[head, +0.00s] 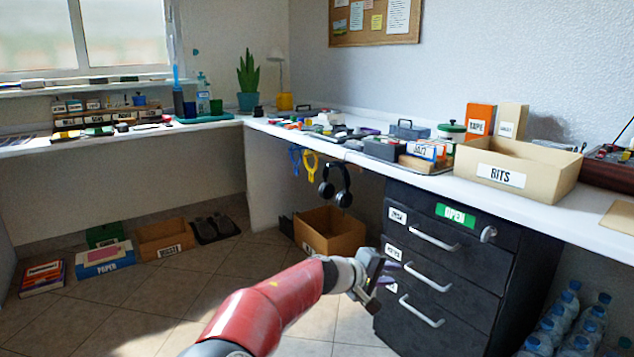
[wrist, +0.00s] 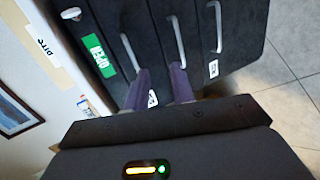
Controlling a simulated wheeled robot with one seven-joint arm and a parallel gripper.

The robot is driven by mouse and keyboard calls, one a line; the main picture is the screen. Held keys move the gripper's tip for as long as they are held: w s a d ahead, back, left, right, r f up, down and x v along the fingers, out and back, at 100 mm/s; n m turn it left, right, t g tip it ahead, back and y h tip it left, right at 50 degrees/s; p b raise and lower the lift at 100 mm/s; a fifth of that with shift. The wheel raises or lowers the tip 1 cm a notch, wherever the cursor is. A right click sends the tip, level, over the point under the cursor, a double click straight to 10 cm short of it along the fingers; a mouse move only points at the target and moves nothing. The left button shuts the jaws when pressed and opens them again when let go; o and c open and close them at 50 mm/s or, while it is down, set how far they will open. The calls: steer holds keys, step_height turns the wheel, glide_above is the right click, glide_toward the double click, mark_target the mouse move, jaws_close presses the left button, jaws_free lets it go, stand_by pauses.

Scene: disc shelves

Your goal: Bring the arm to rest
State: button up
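My red arm reaches from the bottom of the head view toward the black drawer cabinet. My gripper (head: 388,273) is in front of the cabinet, at about the height of its middle drawer. In the wrist view its two purple-grey fingers (wrist: 161,84) stand apart with nothing seen between them, and the drawer fronts lie beyond. The black cabinet (head: 470,255) has several drawers with silver handles, all looking shut, and a green OPEN sign on the top one. It also shows in the wrist view (wrist: 240,35). Whether my fingers touch the cabinet I cannot tell.
The white worktop (head: 345,150) runs above the cabinet, with a BITS box (head: 516,168) on it. Headphones (head: 335,185) hang from its edge. A cardboard box (head: 330,231) stands on the floor behind my gripper. Water bottles (head: 568,325) stand at right. The tiled floor at left is mostly clear.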

steer(key=s+d+f+m+g+y+p, duration=0.1)
steer(key=s+d+f+m+g+y, duration=0.15)
steer(key=s, duration=0.35)
steer(key=s+d+f+m+g+y+p, duration=0.1)
steer(key=s+d+m+g+y+p, duration=0.1)
steer(key=s+d+y, duration=0.3)
steer(key=s+a+r+t+y+p, duration=0.1)
steer(key=s+a+r, duration=0.2)
steer(key=s+r, duration=0.2)
steer(key=s+a+r+m+t+y+p, duration=0.1)
steer(key=s+r, duration=0.4)
steer(key=s, duration=0.6)
steer(key=s+a+r+t+y+p, duration=0.1)
steer(key=s+a+r, duration=0.3)
steer(key=s, duration=0.4)
steer(key=shift+s+a+r+y+p, duration=0.15)
steer(key=shift+a+r+y+p, duration=0.2)
steer(key=shift+y+p, duration=0.45)
